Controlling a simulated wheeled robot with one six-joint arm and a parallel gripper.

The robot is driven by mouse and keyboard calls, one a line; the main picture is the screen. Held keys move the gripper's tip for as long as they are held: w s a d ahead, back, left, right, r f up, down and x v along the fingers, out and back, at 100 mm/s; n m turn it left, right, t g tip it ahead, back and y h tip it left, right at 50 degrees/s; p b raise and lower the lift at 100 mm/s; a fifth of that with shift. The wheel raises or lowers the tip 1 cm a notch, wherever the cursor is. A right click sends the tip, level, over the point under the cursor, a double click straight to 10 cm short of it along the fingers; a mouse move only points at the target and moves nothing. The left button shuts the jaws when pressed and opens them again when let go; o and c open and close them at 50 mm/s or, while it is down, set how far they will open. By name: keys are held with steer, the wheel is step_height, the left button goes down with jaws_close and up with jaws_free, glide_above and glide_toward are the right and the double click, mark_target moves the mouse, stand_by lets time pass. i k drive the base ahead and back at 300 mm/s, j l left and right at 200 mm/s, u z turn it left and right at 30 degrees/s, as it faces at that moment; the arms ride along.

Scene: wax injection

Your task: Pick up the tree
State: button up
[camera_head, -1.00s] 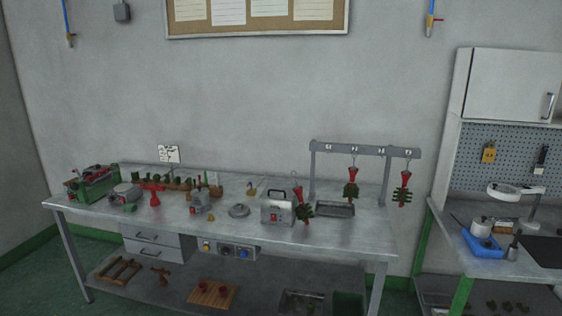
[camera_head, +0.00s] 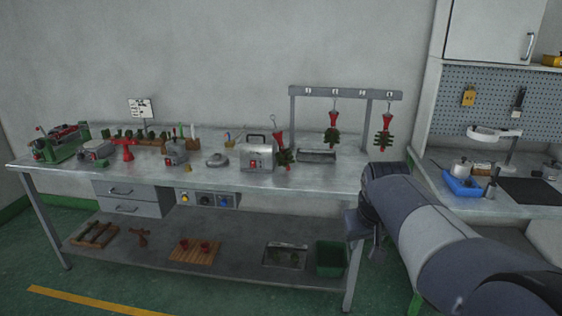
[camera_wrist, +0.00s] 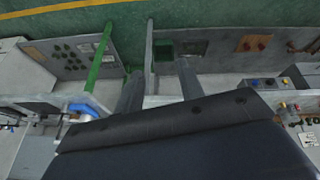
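Several wax trees with red stems and green pieces show in the head view. One tree (camera_head: 333,133) and another tree (camera_head: 384,136) hang from the grey rack (camera_head: 345,93) at the bench's right. A third tree (camera_head: 281,149) with a hook on top stands or leans beside the metal box (camera_head: 257,157); its support is unclear. My gripper (camera_head: 366,240) is low at the bench's right front corner, apart from all the trees and partly hidden by my arm. In the wrist view, my gripper (camera_wrist: 161,70) has its two grey fingers apart with nothing between them. No tree is clear there.
The steel bench (camera_head: 225,178) carries tools and machines along its back and left. A tray (camera_head: 316,156) lies under the rack. The lower shelf holds a green bin (camera_head: 331,258) and a wooden board (camera_head: 195,251). A second bench with a blue base (camera_head: 462,184) stands right.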

mark_target(283, 152)
steer(key=i+l+u, duration=0.35)
steer(key=i, duration=0.4)
steer(key=i+l+u, duration=0.4)
steer(key=i+l, duration=0.3)
steer(key=i+l+u, duration=0.35)
steer(key=i+l, duration=0.25)
steer(key=l, duration=0.25)
